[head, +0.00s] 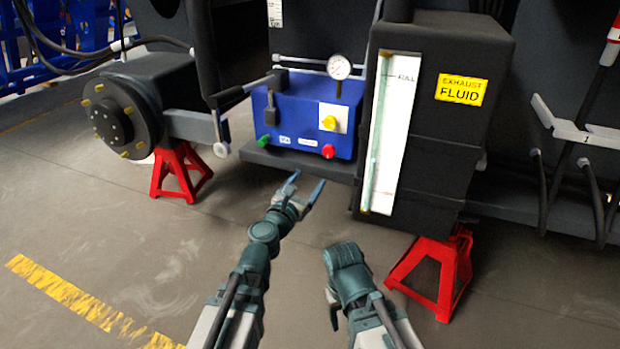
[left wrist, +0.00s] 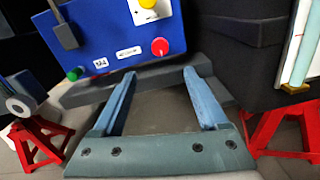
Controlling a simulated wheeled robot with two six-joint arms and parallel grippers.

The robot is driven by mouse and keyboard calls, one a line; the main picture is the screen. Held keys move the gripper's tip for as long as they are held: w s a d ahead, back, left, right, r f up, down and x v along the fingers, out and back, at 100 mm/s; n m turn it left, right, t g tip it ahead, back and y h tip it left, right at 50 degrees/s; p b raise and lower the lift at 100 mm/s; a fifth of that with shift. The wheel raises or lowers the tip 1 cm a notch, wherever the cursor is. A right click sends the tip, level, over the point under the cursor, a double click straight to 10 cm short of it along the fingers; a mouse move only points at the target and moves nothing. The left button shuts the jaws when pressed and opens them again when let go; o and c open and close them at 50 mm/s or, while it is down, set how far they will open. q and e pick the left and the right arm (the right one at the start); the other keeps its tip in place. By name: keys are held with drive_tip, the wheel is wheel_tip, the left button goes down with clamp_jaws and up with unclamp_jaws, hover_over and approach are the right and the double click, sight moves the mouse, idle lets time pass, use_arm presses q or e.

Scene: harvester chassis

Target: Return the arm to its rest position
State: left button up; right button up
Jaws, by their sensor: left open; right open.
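My left gripper (head: 307,188) is open and empty in the head view, held out in front of and below the blue control box. Its two blue fingers also show in the left wrist view (left wrist: 164,100), spread apart with nothing between them. The blue box (head: 306,112) sits on a dark shelf and has a yellow knob, a red button, a green button, a dark lever and a round gauge on top. My right arm is lower and to the right in the head view; its gripper (head: 347,256) is seen from behind, with its fingers hidden.
A black exhaust fluid tank (head: 440,110) with a white level strip stands right of the box. Red jack stands (head: 180,172) and (head: 440,275) hold up the chassis. A wheel hub (head: 115,120) is at left. The floor around my arms is clear.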

use_arm(q)
drive_tip(key=s+d+f+m+g+h, duration=0.1)
drive_tip(key=s+d+f+m+g, duration=0.25)
drive_tip(key=m, duration=0.55)
drive_tip(key=s+f+m+g+h, duration=0.1)
drive_tip(key=s+f+m+g, duration=0.2)
drive_tip(key=f+m+g, duration=0.35)
drive_tip(key=s+a+f+m+g+y, duration=0.6)
drive_tip(key=s+a+f+m+y, duration=0.2)
drive_tip(key=s+a+f+m, duration=0.55)
drive_tip(key=s+d+r+m+y+p, duration=0.1)
drive_tip(key=s+d+r+m+p, duration=0.15)
drive_tip(key=r+p, duration=0.55)
drive_tip(key=s+d+r+m+g+p, duration=0.1)
drive_tip(key=d+r+p, duration=0.3)
drive_tip(key=r+p, duration=0.35)
drive_tip(key=s+d+r+m+y+p, duration=0.1)
drive_tip(key=s+d+r+m+p, duration=0.15)
drive_tip(key=r+p, duration=0.55)
wheel_tip(320, 180, up, 37)
drive_tip(key=n+p, duration=0.1)
drive_tip(key=p, duration=3.4)
drive_tip(key=shift+w+h, duration=0.3)
drive_tip(key=shift+w, duration=0.05)
